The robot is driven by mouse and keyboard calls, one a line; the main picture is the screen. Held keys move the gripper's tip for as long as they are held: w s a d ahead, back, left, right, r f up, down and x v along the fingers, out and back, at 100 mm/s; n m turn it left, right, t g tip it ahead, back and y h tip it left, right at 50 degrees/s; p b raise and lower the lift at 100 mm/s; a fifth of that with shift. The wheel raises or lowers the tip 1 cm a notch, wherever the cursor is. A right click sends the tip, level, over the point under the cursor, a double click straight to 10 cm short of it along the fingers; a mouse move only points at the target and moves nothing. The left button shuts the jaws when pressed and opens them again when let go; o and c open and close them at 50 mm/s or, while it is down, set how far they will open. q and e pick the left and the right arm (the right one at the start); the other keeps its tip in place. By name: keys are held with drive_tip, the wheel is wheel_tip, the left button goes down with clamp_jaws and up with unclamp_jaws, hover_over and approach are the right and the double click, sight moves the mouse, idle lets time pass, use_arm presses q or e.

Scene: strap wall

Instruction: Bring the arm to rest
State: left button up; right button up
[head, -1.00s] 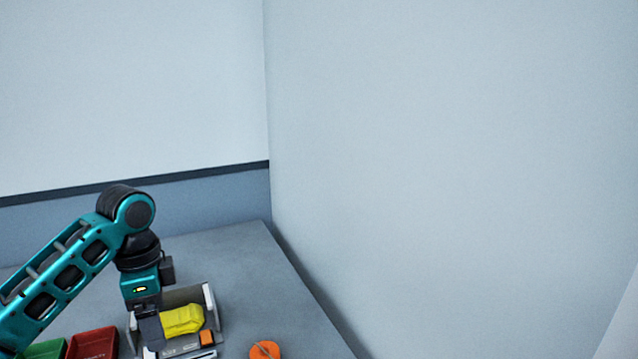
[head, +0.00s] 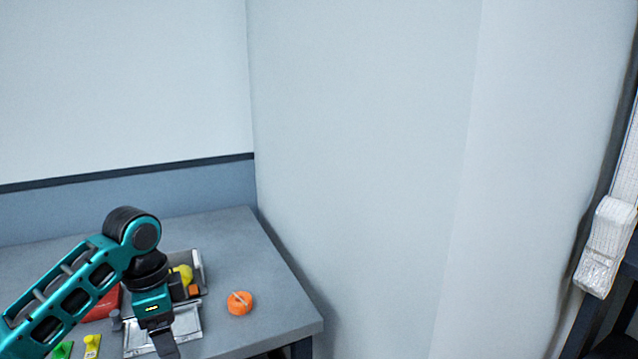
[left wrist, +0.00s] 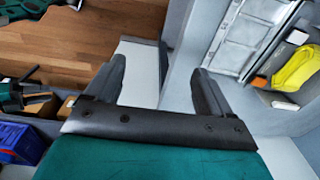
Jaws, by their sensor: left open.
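My left arm comes in from the left in the head view and bends down over the table. My left gripper (head: 166,346) hangs low there, in front of the grey tray. In the left wrist view the same gripper (left wrist: 163,85) shows two dark fingers spread apart with nothing between them. Grey table edge and wooden floor show beyond the fingers.
A grey tray (head: 203,272) holds a yellow bundle (head: 184,273) and an orange block. An orange roll (head: 239,303) lies on the grey table (head: 262,270). A red bin (head: 101,306) is partly behind my arm. A white strap bundle (head: 607,245) hangs at the far right.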

use_arm(q)
drive_tip(key=s+d+f+n+t+h, duration=0.25)
drive_tip(key=d+f, duration=0.25)
drive_tip(key=f, duration=0.4)
drive_tip(key=s+d+f+n+t+h, duration=0.1)
drive_tip(key=s+d+f+n+t, duration=0.25)
drive_tip(key=f, duration=0.65)
drive_tip(key=s+a+f+n+t+y, duration=0.1)
drive_tip(key=s+n+t, duration=0.3)
drive_tip(key=s, duration=0.8)
drive_tip(key=shift+s+a+f+y, duration=0.2)
drive_tip(key=shift+s+f+y, duration=0.25)
drive_tip(key=shift+f, duration=0.2)
drive_tip(key=shift+c, duration=0.4)
